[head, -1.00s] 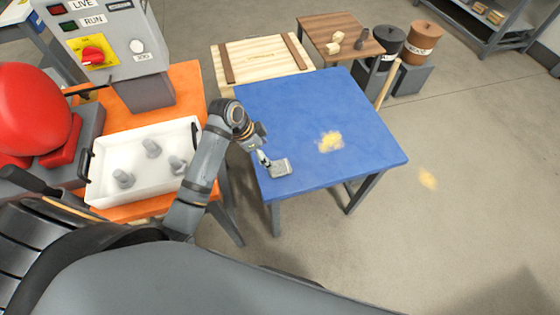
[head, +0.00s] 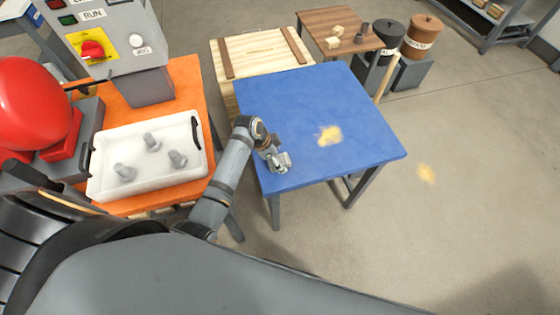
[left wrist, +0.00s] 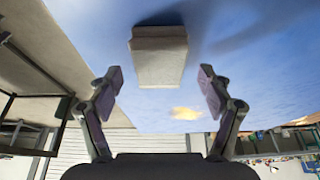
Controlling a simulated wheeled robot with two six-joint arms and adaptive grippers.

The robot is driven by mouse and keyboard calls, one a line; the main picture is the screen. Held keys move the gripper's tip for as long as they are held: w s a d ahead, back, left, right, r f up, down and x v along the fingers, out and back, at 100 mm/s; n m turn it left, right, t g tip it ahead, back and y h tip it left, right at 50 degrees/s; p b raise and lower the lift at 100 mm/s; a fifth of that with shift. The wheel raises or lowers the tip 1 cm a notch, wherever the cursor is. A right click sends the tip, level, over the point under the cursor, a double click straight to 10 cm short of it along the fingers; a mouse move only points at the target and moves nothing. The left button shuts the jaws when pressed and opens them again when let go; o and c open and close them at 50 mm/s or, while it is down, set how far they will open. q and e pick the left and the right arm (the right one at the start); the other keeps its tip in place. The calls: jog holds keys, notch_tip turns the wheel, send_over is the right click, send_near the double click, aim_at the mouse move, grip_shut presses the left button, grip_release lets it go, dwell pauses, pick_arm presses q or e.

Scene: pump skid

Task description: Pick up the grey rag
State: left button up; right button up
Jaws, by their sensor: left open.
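The grey rag shows in the left wrist view (left wrist: 158,62) as a pale grey folded block on the blue table (head: 325,100). In the head view it lies at the near left corner of the table, mostly hidden by my left gripper (head: 280,162). In the left wrist view the two fingers of this gripper (left wrist: 160,88) stand wide apart. The rag lies ahead of and between them, with a gap on both sides. Nothing is held. My right gripper is not in view.
A white tray (head: 104,187) with several grey bolts stands on the orange bench (head: 186,88) left of my arm. A yellow patch (head: 330,135) marks the blue table, which is otherwise clear. A wooden crate (head: 262,52) stands behind the table.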

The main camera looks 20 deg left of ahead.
pick_arm(q)
jog(key=c, duration=1.2)
jog(key=shift+c, duration=0.2)
jog(key=shift+r, duration=0.15)
jog(key=shift+r, duration=0.3)
jog(key=s+a+r, duration=0.1)
jog(key=s+r, duration=1.1)
jog(key=s, duration=0.2)
jog(key=shift+a+b, duration=0.15)
jog(key=shift+b, duration=0.15)
jog(key=shift+r, duration=0.1)
jog(key=o, duration=0.5)
jog(key=c, duration=0.4)
